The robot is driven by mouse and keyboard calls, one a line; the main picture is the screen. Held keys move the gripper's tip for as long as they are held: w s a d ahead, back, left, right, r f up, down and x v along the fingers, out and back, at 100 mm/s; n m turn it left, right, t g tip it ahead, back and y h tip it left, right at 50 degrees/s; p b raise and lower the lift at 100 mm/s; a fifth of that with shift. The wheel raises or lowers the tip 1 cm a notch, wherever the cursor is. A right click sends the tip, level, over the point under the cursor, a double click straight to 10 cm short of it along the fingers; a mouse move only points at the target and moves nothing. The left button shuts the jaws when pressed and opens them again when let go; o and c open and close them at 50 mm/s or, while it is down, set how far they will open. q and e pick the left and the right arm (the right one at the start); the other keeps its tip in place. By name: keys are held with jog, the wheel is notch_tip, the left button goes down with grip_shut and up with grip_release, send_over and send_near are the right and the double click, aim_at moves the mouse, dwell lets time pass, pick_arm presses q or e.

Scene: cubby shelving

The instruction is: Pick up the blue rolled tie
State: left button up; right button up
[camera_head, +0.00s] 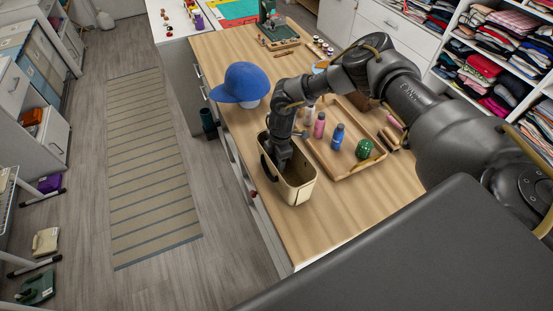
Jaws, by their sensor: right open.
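I cannot make out the blue rolled tie; the inside of the cream bin (297,192) on the wooden counter is partly hidden by my right gripper. My right gripper (281,163) points down into the bin's opening. It is open, with its fingertips hard to make out against the dark inside, and nothing shows held in it. The bin stands at the counter's front left edge. My left gripper is not in view.
A wooden tray (347,176) right of the bin holds a pink bottle (319,125), a blue bottle (338,136) and a green round item (364,148). A blue cap (241,83) sits behind the bin. Bare counter lies in front of the tray.

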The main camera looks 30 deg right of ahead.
jog(key=c, duration=0.7)
jog(key=shift+c, duration=0.2)
